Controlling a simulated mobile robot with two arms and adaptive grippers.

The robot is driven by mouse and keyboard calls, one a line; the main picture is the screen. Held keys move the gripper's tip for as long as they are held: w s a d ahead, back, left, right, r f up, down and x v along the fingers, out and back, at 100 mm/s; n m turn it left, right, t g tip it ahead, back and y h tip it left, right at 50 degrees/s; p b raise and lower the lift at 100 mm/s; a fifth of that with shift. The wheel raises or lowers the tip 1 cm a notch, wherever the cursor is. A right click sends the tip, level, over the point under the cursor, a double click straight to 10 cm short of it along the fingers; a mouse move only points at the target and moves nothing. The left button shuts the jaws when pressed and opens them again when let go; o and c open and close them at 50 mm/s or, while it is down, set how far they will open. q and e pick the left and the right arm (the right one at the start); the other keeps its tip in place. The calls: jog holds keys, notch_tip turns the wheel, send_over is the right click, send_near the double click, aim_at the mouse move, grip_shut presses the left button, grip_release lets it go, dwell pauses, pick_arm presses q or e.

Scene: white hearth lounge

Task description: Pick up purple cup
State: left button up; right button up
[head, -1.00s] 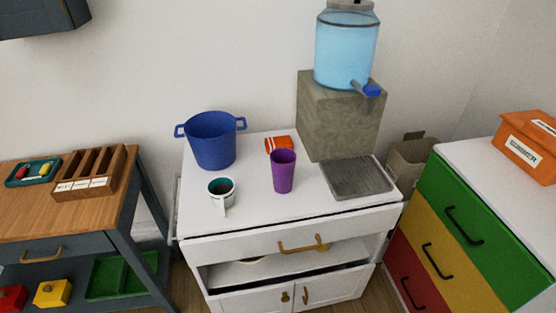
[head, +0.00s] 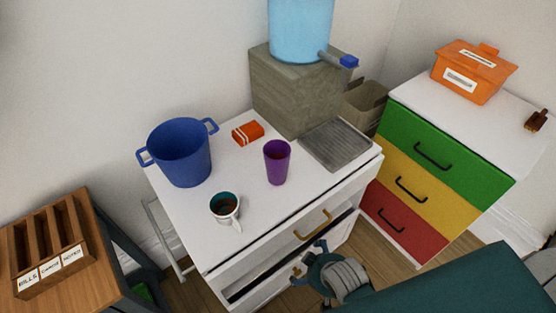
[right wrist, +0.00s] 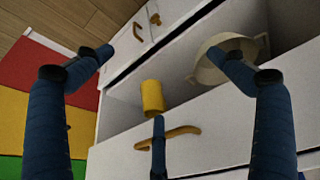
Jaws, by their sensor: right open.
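The purple cup (head: 277,163) stands upright on the white cabinet top (head: 262,205), in front of the stone block, in the head view. My right gripper (head: 308,263) is in front of the cabinet, below its top and to the lower right of the cup, not touching the cup. In the right wrist view its fingers (right wrist: 160,75) are spread open and empty, facing the cabinet's shelf and drawer front. The purple cup does not show in the right wrist view. My left gripper is not in view.
Around the cup stand a white mug (head: 225,208), a blue pot (head: 182,155), an orange packet (head: 247,132) and a stone block (head: 300,88) bearing a water dispenser (head: 300,30). The shelf holds a yellow cylinder (right wrist: 152,96) and a cream bowl (right wrist: 207,72). A gold handle (right wrist: 185,131) juts out.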

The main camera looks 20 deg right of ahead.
jog(key=w+r+t+p, duration=0.1)
jog(key=w+r+t, duration=0.15)
jog(key=r, duration=0.65)
jog(key=m+t+p, duration=0.1)
jog(key=m+t, duration=0.1)
jog(key=t, duration=0.4)
send_near(279, 157)
jog(key=shift+w+d+f+h, duration=0.1)
jog(key=shift+w+f+h, duration=0.3)
jog(key=shift+w+f, duration=0.2)
jog(key=shift+w+p, duration=0.35)
jog(key=shift+w, duration=0.15)
jog(key=p+x, duration=0.1)
jog(key=x, duration=0.3)
jog(key=shift+w+a, duration=0.25)
jog(key=shift+w, duration=0.1)
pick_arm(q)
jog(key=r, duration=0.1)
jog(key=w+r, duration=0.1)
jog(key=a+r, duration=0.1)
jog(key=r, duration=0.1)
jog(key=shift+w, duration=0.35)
pick_arm(e)
jog(key=shift+s, duration=0.1)
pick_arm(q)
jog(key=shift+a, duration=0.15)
pick_arm(e)
jog(key=c, duration=1.3)
